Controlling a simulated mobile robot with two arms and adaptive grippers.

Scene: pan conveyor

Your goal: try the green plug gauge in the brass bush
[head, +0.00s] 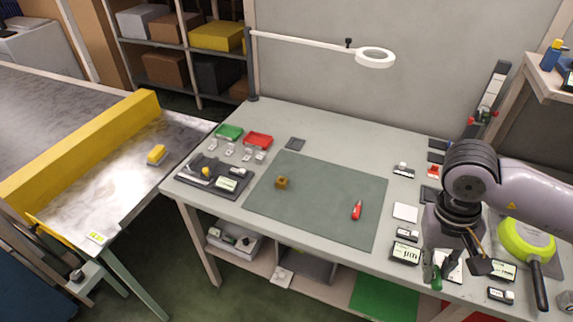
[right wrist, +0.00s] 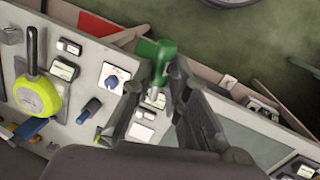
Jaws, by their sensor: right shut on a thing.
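The green plug gauge (head: 437,279) is held by my right gripper (head: 457,265) near the table's front right edge. In the right wrist view the gauge's green handle (right wrist: 157,62) shows between the two fingers, which are shut on it. Its gauging end is partly hidden by the fingers. The brass bush (head: 282,183) is a small block on the left part of the dark green mat, far to the left of my right gripper. My left gripper does not show.
A red gauge (head: 357,210) lies on the mat (head: 318,212). A grey tray (head: 187,188) with small parts stands left of it, with green and red bins (head: 258,140) behind. A lime pan (head: 527,240) and several labelled blocks crowd the right. A lamp arm (head: 315,43) overhangs the back.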

